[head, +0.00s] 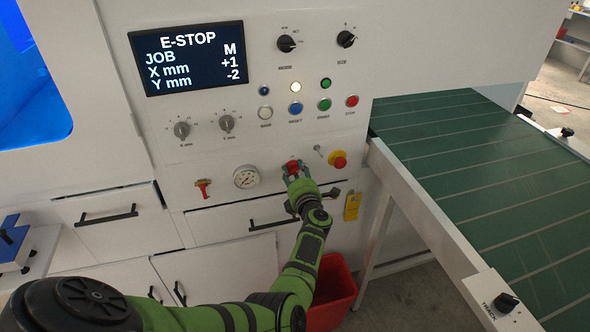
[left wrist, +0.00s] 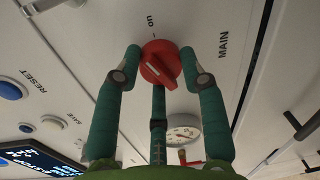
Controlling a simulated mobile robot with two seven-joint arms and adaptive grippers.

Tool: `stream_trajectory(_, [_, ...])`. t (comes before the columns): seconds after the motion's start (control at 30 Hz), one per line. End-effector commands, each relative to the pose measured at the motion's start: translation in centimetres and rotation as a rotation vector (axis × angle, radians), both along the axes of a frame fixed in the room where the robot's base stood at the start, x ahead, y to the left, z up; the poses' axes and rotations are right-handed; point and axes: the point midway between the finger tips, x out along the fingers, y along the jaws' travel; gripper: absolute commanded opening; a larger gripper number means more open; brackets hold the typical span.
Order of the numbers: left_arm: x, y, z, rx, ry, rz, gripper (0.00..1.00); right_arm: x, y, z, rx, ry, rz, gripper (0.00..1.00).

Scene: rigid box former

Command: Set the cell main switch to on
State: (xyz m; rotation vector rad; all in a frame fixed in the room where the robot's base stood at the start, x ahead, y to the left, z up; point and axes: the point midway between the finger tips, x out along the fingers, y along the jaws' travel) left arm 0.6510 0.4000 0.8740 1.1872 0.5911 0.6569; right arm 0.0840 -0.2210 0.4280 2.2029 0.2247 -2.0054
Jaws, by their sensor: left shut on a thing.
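The main switch is a round red knob with a raised bar across it. It shows in the head view (head: 292,167) on the white panel and up close in the left wrist view (left wrist: 159,64). "MAIN" and "on" are printed beside it. The raised bar lies slanted and does not line up squarely with the "on" mark. My left gripper (head: 293,173) is shut on the knob, with green fingers around it in the left wrist view (left wrist: 160,75). My right gripper is not in view.
The screen (head: 188,58) reads E-STOP. A green conveyor (head: 480,170) runs at right. A red bin (head: 335,285) stands below.

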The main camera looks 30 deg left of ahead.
Motion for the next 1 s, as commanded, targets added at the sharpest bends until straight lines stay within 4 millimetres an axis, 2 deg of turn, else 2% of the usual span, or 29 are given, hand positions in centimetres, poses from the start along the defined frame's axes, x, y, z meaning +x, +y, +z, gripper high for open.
stream_trajectory(0.03, [0.3, 0.3, 0.9, 0.037, 0.024, 0.002, 0.08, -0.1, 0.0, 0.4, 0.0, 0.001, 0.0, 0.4])
stream_trajectory(0.5, [0.3, 0.3, 0.9, 0.26, 0.282, 0.006, 0.08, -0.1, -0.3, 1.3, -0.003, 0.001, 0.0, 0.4])
stream_trajectory(1.0, [0.3, 0.3, 0.8, 0.329, 0.362, 0.006, 0.09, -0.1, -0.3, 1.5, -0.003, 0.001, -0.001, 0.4])
